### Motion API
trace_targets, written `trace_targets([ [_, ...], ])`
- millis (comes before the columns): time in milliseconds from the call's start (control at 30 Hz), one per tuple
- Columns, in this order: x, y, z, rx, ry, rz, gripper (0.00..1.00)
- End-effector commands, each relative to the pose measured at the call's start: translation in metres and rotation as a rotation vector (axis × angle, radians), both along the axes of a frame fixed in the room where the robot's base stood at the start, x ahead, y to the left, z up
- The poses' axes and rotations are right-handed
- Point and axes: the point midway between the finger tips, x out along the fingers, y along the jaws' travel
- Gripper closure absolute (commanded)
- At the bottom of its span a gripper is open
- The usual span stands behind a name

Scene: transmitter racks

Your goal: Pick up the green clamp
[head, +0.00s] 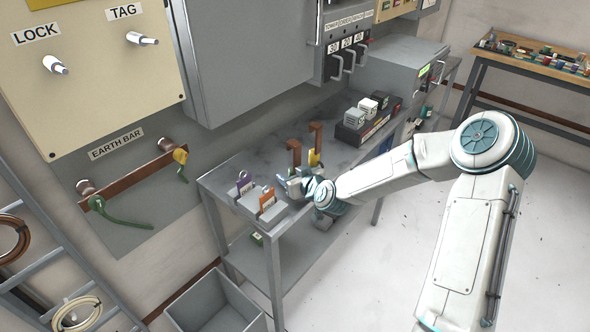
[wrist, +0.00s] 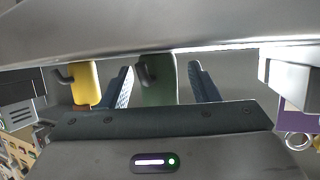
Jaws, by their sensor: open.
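The green clamp (wrist: 158,80) shows in the wrist view as a dark green upright body with a dark knob on its left. It stands between the two spread fingers of my gripper (wrist: 163,85), with a visible gap on each side. A yellow clamp (wrist: 85,84) stands to its left, outside the fingers; it also shows in the head view (head: 315,158). In the head view my gripper (head: 290,183) is low over the grey bench, in front of a copper upright (head: 294,152). I cannot make out the green clamp there; the gripper probably covers it.
A second copper upright (head: 316,134) stands behind. Grey, white and black blocks sit on a box (head: 352,133) at the right. An earth bar (head: 133,180) is on the wall.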

Motion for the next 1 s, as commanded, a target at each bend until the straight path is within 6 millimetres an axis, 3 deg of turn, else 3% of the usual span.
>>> trace_targets([
  [367, 0.0081, 0.0051, -0.0042, -0.001, 0.0, 0.0, 0.45],
  [567, 0.008, 0.0051, -0.004, -0.001, 0.0, 0.0, 1.0],
  [1000, 0.0082, 0.0053, 0.0021, -0.002, -0.004, 0.002, 1.0],
])
